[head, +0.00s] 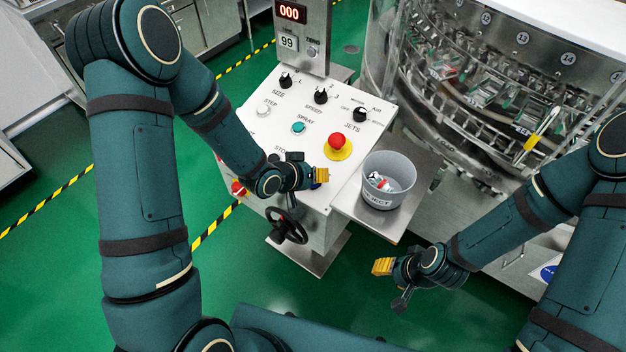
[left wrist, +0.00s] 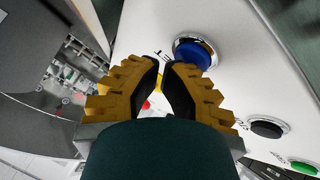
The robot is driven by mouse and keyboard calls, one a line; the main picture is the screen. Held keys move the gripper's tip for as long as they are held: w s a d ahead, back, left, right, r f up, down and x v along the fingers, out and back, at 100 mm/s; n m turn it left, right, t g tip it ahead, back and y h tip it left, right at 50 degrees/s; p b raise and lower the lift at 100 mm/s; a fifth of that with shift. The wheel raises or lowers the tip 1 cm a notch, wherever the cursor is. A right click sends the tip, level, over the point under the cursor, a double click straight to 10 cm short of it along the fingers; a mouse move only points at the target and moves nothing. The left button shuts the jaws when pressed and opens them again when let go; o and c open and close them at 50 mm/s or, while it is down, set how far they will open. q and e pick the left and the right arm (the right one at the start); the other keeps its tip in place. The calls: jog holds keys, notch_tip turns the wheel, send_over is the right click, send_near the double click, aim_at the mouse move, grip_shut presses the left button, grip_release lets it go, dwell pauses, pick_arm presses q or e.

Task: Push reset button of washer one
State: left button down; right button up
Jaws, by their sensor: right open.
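The washer's white control panel (head: 262,118) stands in the middle of the head view. A blue button (head: 316,185) on its lower right shows only in part behind my left gripper (head: 321,174). In the left wrist view the blue button (left wrist: 195,53) has a metal ring and partly hidden lettering beside it. My left gripper (left wrist: 167,62) has its fingertips close together, with nothing held. Its tips appear just beside the button; I cannot tell whether they touch it. My right gripper (head: 382,266) is open and empty, below the grey bin.
A red emergency button (head: 337,141) on a yellow base and a teal button (head: 298,128) sit on the panel. A grey bin (head: 388,180) stands on a side shelf. A black handwheel (head: 287,226) is below. The glass-walled rotary washer (head: 480,85) fills the upper right.

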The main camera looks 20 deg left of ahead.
pick_arm(q)
jog(key=shift+f, duration=0.2)
dwell(0.5)
jog(key=shift+s+r+p, duration=0.2)
jog(key=shift+r+p, duration=0.3)
jog(key=shift+r, duration=0.35)
jog(key=r+p, duration=0.2)
jog(key=r, duration=0.1)
jog(key=s+r+p, duration=0.1)
jog(key=r, duration=0.1)
jog(key=shift+s+a, duration=0.1)
jog(key=shift+a, duration=0.15)
jog(key=shift+f, duration=0.1)
dwell(0.3)
